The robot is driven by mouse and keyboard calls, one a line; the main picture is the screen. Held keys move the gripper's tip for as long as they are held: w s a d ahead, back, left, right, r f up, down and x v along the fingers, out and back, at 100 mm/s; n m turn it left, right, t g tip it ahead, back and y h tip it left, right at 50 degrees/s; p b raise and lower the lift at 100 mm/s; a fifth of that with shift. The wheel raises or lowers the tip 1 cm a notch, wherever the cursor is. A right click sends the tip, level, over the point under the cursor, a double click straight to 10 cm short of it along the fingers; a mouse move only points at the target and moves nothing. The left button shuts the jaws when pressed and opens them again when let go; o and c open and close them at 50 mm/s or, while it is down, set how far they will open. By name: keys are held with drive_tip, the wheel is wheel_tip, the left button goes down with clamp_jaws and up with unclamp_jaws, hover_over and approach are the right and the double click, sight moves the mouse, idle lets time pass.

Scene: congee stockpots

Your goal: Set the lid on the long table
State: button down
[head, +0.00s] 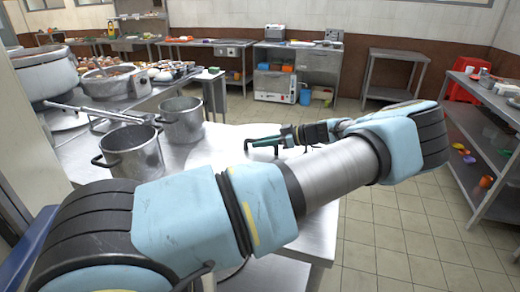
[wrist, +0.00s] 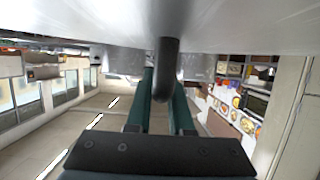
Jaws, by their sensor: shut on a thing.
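My gripper (head: 268,142) reaches over the long steel table (head: 318,222), with its green fingers pointing left. In the wrist view my gripper (wrist: 162,85) has its two fingers closed on the dark handle (wrist: 166,60) of the lid. The lid (wrist: 80,22) shows there as a broad pale metal surface across the top. In the head view the lid (head: 222,150) looks like a bright pale sheet around the handle, blending with the tabletop. I cannot tell whether it touches the table. My arm hides part of the table's front.
Two open stockpots, the nearer (head: 131,152) and the farther (head: 182,120), stand left of the gripper. Behind them are a large pot (head: 47,75) and a wide pan (head: 107,82). A shelf unit (head: 480,125) stands at right. Tiled floor is clear between.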

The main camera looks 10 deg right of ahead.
sight(259, 152)
drive_tip(key=shift+f+p, duration=0.65)
drive_tip(key=shift+f, duration=1.15)
drive_tip(key=c, duration=0.8)
unclamp_jaws()
drive_tip(key=shift+s+d, duration=0.1)
drive_tip(key=b+v, duration=0.4)
drive_tip(key=v, duration=0.6)
drive_tip(key=shift+s+d+r+b, duration=0.1)
drive_tip(key=shift+d+b, duration=0.2)
drive_tip(key=shift+d, duration=0.1)
drive_tip(key=shift+s+d+r, duration=0.25)
drive_tip(key=shift+d, duration=0.1)
